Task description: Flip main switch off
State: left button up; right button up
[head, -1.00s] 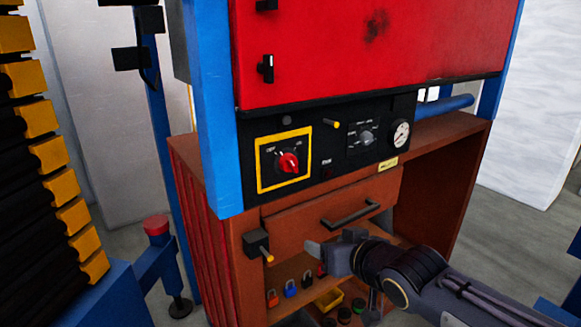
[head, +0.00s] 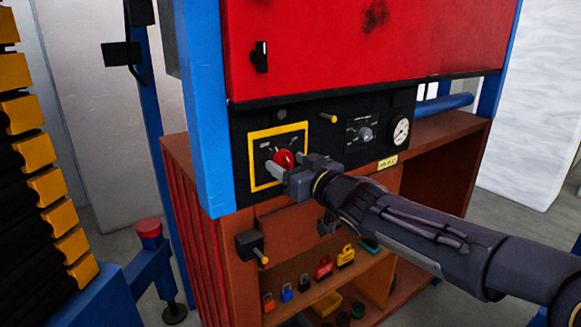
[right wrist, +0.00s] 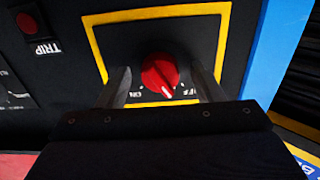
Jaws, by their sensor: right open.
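The main switch is a red rotary knob (head: 284,158) inside a yellow square frame (head: 263,185) on the black control panel. In the right wrist view the knob (right wrist: 160,73) carries a white mark that points downward, between two partly visible labels. My right gripper (head: 291,167) is open at the switch, with one finger on each side of the knob. The right wrist view shows both fingers (right wrist: 160,82) flanking the knob with dark gaps, so I cannot tell whether they touch it. My left gripper is not in view.
Below is an open shelf with several padlocks (head: 287,293). A red door (head: 330,45) is above.

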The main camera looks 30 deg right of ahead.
jog(key=c, duration=1)
jog(key=shift+o, duration=0.2)
jog(key=shift+n, duration=1.8)
jog(key=o, duration=1)
jog(key=shift+c, duration=0.2)
